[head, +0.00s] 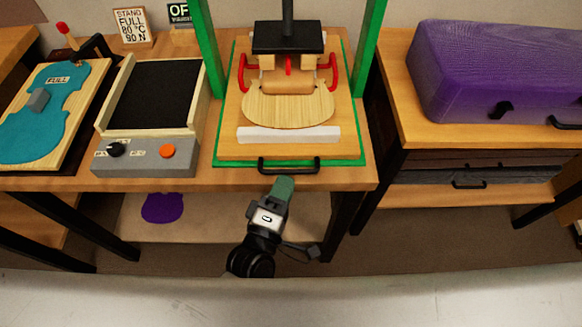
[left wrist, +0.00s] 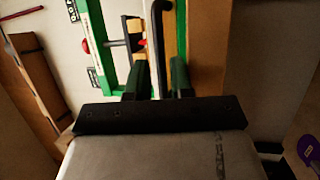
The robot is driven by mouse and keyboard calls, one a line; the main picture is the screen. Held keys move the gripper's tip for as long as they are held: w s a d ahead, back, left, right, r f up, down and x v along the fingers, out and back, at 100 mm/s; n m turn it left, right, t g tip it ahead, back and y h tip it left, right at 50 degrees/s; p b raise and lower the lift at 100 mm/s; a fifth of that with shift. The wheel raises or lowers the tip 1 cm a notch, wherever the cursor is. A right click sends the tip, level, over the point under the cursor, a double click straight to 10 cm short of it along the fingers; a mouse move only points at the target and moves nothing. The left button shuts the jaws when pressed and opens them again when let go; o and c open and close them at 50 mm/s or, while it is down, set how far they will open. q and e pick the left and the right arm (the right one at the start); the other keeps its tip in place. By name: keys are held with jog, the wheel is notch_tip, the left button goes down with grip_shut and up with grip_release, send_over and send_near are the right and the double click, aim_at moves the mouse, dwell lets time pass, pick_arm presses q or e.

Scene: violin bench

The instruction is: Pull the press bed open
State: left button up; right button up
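The press bed (head: 230,154) is a wooden board with a green edge, lying between the green posts of the press (head: 371,30). A black bar handle (head: 289,170) sits on its front edge. On the bed lie a pale violin-shaped plate (head: 288,108) and a white bar (head: 288,134). My left gripper (head: 284,182) reaches up to the handle from the front. In the left wrist view its two fingers (left wrist: 158,80) are apart, and the dark handle (left wrist: 155,35) runs between them with gaps showing on both sides. My right gripper is not in view.
A grey control box with a black pad (head: 155,95) and orange button stands left of the press. A teal violin shape (head: 40,125) lies farther left. A purple case (head: 490,70) rests on the right bench.

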aim_at(291, 170)
pick_arm(q)
jog(key=x, duration=0.4)
grip_shut()
